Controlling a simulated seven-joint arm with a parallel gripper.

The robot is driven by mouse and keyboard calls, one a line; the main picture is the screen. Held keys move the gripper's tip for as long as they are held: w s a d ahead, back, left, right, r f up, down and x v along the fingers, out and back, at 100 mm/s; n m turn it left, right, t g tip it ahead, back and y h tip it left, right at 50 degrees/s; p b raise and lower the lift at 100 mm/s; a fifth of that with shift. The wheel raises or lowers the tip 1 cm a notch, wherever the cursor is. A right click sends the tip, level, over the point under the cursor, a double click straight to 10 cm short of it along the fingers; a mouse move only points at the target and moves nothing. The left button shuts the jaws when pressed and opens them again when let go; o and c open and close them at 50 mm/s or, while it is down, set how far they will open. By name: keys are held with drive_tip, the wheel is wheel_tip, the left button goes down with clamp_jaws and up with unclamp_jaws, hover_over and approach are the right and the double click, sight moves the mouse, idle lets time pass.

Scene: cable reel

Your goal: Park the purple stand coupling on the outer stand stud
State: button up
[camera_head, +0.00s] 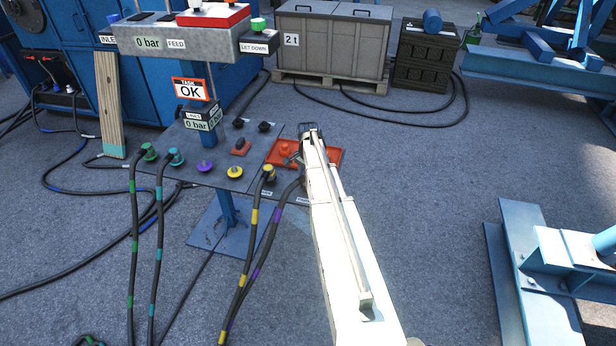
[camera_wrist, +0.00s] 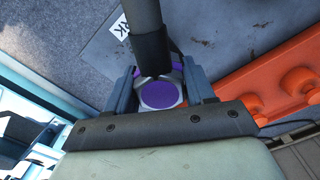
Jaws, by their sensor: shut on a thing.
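My gripper (camera_wrist: 161,92) is shut on the purple stand coupling (camera_wrist: 158,96), with one jaw on each side of its body. The coupling's purple round face shows between the jaws, and its dark hose runs off toward the top of the wrist view. In the head view my arm hides the coupling; its purple-banded hose (camera_head: 277,216) rises to the arm. The outer stand stud is not visible. A PARK label (camera_wrist: 120,27) shows beside the hose on the grey stand plate (camera_wrist: 205,30). I cannot tell whether the coupling touches a stud.
An orange tray (camera_wrist: 235,85) with orange knobs lies close to the right jaw. The yellow coupling (camera_head: 269,171) stands on the plate left of my arm. Green (camera_head: 148,150) and teal (camera_head: 175,155) couplings sit farther left, near purple (camera_head: 204,166) and yellow (camera_head: 235,171) round fittings.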

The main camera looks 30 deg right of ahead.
drive_tip(key=shift+f, duration=0.45)
idle(0.3)
drive_tip(key=o, duration=1.2)
drive_tip(key=shift+o, duration=0.2)
wheel_tip(320, 180, up, 14)
